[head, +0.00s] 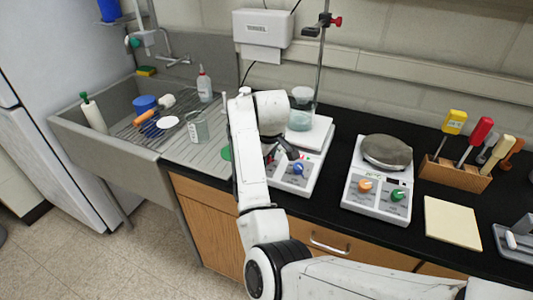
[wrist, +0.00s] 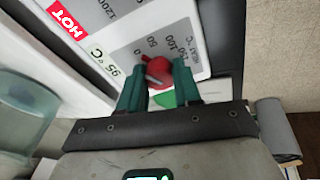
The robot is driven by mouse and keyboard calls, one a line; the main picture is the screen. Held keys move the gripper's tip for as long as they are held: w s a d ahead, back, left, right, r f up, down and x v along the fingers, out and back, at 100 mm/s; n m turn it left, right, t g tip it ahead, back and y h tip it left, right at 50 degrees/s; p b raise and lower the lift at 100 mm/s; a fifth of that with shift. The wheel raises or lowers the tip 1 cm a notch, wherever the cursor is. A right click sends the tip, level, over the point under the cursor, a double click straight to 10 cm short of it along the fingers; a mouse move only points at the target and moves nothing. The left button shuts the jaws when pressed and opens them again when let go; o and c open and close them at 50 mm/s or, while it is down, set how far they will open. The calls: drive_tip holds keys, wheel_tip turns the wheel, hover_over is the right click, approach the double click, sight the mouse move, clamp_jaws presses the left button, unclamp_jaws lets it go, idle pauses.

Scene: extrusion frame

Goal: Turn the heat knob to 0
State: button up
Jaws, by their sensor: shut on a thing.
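The heat knob (wrist: 159,70) is red and sits on a grey dial panel with the marks 0, 50, 100 and 150. My gripper (wrist: 158,75) has its two green fingers on either side of the knob and is shut on it. I cannot tell exactly which mark the knob points to. The hotplate's front panel (wrist: 120,25) shows a red HOT label and 95 °C. In the head view my gripper (head: 283,150) is at the left hotplate (head: 296,186), and my arm hides the red knob's side of the panel. A blue knob (head: 298,169) shows to its right.
A beaker (head: 300,119) of bluish liquid stands on the left hotplate's white top, with a stand rod (head: 322,60) behind. A second hotplate (head: 376,200) with orange and green knobs is to the right. A sink (head: 85,130) lies left.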

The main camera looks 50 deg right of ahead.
drive_tip(key=o, duration=1.1)
drive_tip(key=shift+c, duration=0.2)
drive_tip(key=shift+r, duration=0.1)
drive_tip(key=b+v, duration=0.1)
drive_tip(key=v, duration=0.9)
drive_tip(key=shift+r, duration=0.3)
